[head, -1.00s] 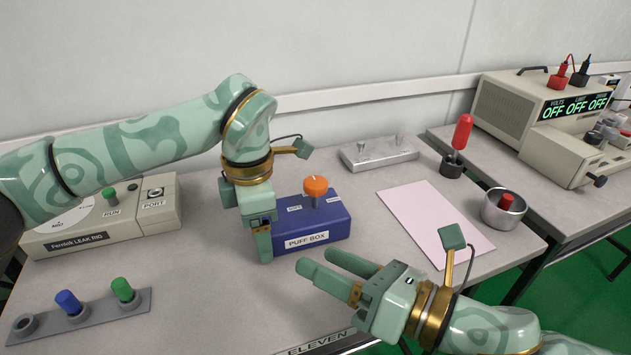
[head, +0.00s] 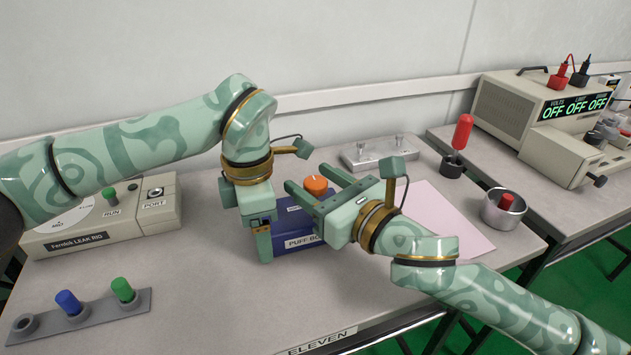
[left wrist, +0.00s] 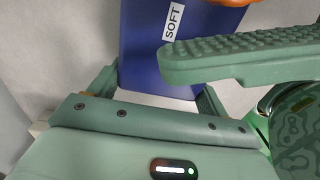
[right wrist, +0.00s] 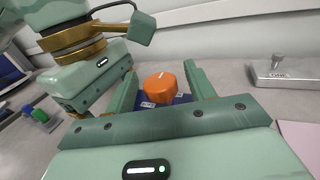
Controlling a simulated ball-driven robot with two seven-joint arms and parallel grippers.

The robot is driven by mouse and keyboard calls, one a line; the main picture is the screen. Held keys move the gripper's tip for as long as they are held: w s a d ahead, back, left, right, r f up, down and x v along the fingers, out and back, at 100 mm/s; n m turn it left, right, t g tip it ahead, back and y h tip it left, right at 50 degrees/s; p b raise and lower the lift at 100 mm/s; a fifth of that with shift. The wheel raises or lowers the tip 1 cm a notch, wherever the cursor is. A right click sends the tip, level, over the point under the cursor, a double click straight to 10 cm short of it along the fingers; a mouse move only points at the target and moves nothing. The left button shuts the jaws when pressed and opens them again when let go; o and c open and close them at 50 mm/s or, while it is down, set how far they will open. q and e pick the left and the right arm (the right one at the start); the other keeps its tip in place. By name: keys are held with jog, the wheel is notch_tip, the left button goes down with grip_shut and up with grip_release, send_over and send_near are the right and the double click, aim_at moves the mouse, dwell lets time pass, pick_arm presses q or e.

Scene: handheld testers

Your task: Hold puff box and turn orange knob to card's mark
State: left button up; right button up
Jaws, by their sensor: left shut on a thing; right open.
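The blue puff box (head: 292,222) stands on the table, its front label partly hidden by my right gripper. Its orange knob (head: 316,185) sits on top, with a pale mark line visible in the right wrist view (right wrist: 160,85). My left gripper (head: 263,240) is shut on the puff box at its left end; the left wrist view shows the blue box (left wrist: 160,60) between the fingers and a SOFT label. My right gripper (head: 318,182) is open, its fingers on either side of the orange knob in the head view; contact cannot be told. The pink card (head: 440,215) lies to the right, partly covered by my right arm.
The leak rig (head: 110,220) stands at the left, with a rack (head: 95,312) of blue and green pegs in front. A metal block (head: 365,153), a red-handled tool (head: 462,132) and a metal cup (head: 502,212) stand behind and right.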

jog(key=shift+w+a, duration=0.1)
jog(key=c, duration=0.9)
jog(key=shift+c, duration=0.2)
jog(key=shift+f+m+t+h, duration=0.1)
jog(key=shift+m+t+h, duration=0.2)
jog(key=shift+h, duration=0.1)
jog(key=shift+a+m+t+h, duration=0.1)
jog(key=shift+m+t+h, duration=0.45)
jog(key=shift+h, duration=0.25)
jog(key=shift+m+t+h, duration=0.55)
jog(key=shift+m+h, duration=0.55)
jog(key=shift+h, duration=0.45)
jog(key=shift+m+t+h, duration=0.5)
jog(key=shift+m+h, duration=0.55)
jog(key=shift+h, duration=0.8)
